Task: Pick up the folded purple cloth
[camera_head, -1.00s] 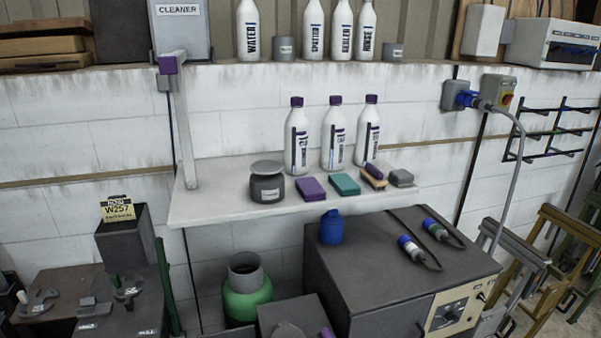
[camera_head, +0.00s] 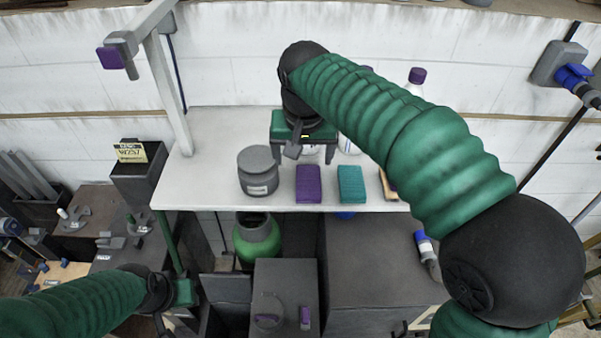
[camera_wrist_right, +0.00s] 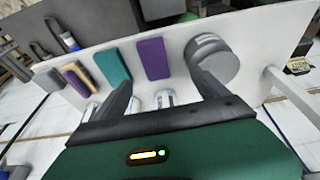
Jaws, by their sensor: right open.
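The folded purple cloth (camera_head: 308,184) lies flat near the front edge of the white shelf (camera_head: 215,150), between a grey lidded jar and a teal cloth. It also shows in the right wrist view (camera_wrist_right: 153,59), beyond the fingers. My right gripper (camera_head: 311,151) is above the shelf, behind the purple cloth and apart from it. In the right wrist view its two fingers (camera_wrist_right: 163,92) are spread with nothing held between them. My left gripper (camera_head: 183,297) is low at the left, below the shelf; its jaws are too unclear to read.
The grey jar (camera_head: 258,172) stands left of the cloth and the teal cloth (camera_head: 351,184) lies right of it. A brush (camera_wrist_right: 78,79) and a grey block (camera_wrist_right: 48,79) lie farther along. White bottles (camera_head: 416,80) stand behind, partly hidden by my right arm. A shelf post (camera_head: 168,95) rises at left.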

